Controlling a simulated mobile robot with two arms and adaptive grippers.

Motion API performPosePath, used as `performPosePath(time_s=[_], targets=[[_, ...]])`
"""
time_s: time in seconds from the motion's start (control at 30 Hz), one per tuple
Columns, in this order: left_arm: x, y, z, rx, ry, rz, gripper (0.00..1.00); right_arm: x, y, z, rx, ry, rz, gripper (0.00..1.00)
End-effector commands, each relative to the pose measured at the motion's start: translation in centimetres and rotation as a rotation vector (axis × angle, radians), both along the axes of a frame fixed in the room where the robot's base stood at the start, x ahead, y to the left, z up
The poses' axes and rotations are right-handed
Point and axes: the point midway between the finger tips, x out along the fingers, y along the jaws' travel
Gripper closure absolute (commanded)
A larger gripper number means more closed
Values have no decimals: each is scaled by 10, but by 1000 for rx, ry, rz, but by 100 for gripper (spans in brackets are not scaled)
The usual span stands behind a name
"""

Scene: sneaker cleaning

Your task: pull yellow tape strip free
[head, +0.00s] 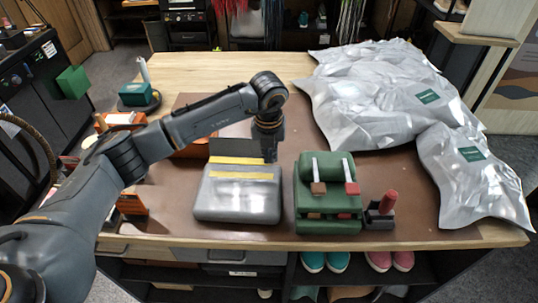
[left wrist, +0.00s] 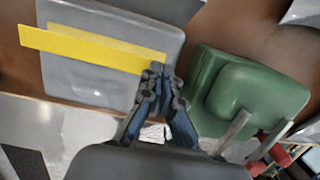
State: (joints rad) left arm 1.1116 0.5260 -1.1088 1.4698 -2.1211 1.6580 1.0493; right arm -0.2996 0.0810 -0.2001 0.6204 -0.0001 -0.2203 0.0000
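A grey rounded case (head: 237,204) sits on the brown mat, and it also shows in the left wrist view (left wrist: 105,88). A yellow tape strip (head: 238,160) extends left from my left gripper (head: 270,159). A second yellow band (head: 238,175) shows across the case top. In the left wrist view, the strip (left wrist: 85,47) crosses above the case, and its left end sticks out past the case edge. The fingertips (left wrist: 162,70) are close together at the strip's right end and look closed on it. My right gripper is not in view.
A green case (head: 328,205) with pale straps stands just right of the grey case. A small black stand (head: 379,217) with a red-handled item is beside it. Crumpled silver bags (head: 400,95) cover the table's right side. A green block (head: 135,94) stands at back left.

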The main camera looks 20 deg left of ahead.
Motion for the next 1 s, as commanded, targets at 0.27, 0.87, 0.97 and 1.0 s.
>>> performPosePath(time_s=[0.27,0.87,0.97,1.0], targets=[[0,0,10,0,0,0,100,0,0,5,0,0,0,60],[0,0,17,1,0,0,100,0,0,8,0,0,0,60],[0,0,21,1,-1,0,100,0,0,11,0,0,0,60],[0,0,24,1,-1,0,100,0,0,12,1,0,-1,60]])
